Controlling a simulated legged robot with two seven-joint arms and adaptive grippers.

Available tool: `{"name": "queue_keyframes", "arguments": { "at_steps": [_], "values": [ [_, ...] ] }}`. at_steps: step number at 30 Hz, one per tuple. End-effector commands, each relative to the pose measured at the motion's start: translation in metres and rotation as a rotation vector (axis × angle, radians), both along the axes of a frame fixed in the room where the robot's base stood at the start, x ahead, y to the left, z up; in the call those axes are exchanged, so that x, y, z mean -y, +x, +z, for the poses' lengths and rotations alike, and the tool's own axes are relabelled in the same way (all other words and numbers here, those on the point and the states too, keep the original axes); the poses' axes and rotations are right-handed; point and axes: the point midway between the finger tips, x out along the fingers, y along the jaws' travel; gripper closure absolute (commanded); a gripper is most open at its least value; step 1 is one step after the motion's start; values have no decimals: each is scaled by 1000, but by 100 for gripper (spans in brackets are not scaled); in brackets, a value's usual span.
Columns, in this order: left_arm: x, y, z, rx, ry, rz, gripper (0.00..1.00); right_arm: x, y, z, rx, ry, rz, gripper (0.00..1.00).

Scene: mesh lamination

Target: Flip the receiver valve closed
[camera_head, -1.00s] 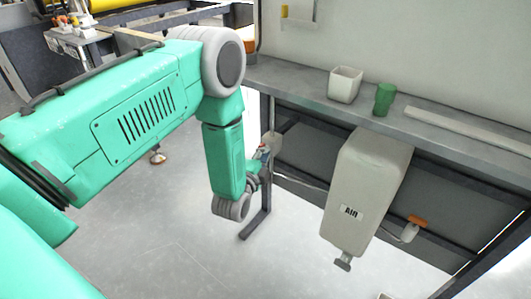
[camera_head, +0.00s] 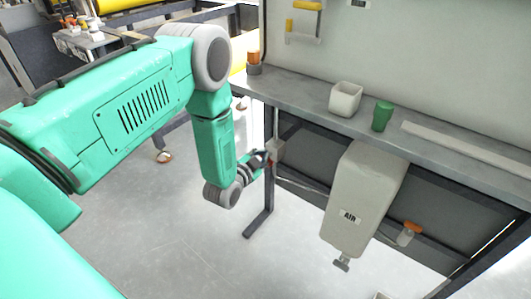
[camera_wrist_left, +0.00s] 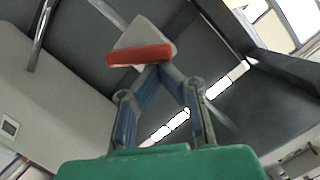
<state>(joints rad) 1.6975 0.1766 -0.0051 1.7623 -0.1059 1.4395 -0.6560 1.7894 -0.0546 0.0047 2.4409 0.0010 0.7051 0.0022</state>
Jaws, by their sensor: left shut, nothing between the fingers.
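A red lever (camera_wrist_left: 140,56) on a pale grey block (camera_wrist_left: 145,34) shows just beyond my left fingertips in the left wrist view. The lever lies roughly crosswise in that picture. My left gripper (camera_wrist_left: 160,68) is shut and empty, its fingertips together close to the lever's lower edge; I cannot tell if they touch. In the head view my left gripper (camera_head: 268,160) is beside the same small grey block (camera_head: 277,151) under the bench's left end. A pale tank marked AIR (camera_head: 352,190) hangs under the bench, with an orange-topped fitting (camera_head: 411,228) to its right. My right gripper is out of view.
A dark bench leg (camera_head: 262,205) stands close to my left gripper.

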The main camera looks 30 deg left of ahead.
Motion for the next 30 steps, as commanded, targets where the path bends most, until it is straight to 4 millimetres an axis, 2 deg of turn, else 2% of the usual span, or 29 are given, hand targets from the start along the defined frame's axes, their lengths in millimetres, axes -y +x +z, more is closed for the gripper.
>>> {"name": "queue_keyframes", "arguments": {
  "at_steps": [6, 18, 30],
  "values": [
    [-8, 0, 0, -17, -205, 3, 100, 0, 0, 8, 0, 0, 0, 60],
    [-16, 0, -4, -42, -519, 3, 100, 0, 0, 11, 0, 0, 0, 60],
    [-19, 1, -6, -43, -531, 2, 100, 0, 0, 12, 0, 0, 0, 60]
  ]
}}
